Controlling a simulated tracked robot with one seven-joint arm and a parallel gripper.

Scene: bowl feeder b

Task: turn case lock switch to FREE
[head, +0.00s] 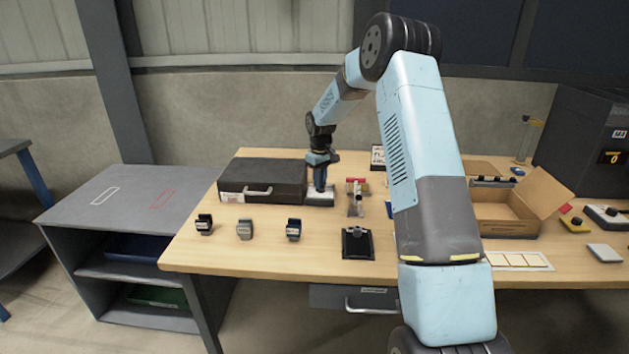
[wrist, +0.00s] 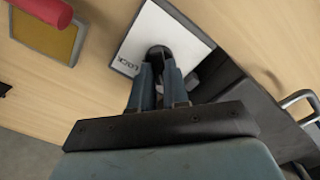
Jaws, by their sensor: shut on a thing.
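The case lock switch is a pale plate (wrist: 172,28) with a black knob (wrist: 158,51); the word LOCK reads on the plate beside the knob in the wrist view. In the head view the plate (head: 325,199) lies on the workbench at the right end of the dark case (head: 243,180). My gripper (head: 319,184) points down onto it. In the wrist view my gripper (wrist: 158,73) is shut on the knob, its fingers hiding part of it. No FREE marking can be seen. The case is closed, its handle facing the front.
Right of the switch stands a small fixture with a red part (head: 357,186). Several small dark-and-grey devices (head: 245,229) stand in front of the case. A black block (head: 357,243) lies near the front edge. An open cardboard box (head: 510,220) is farther right.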

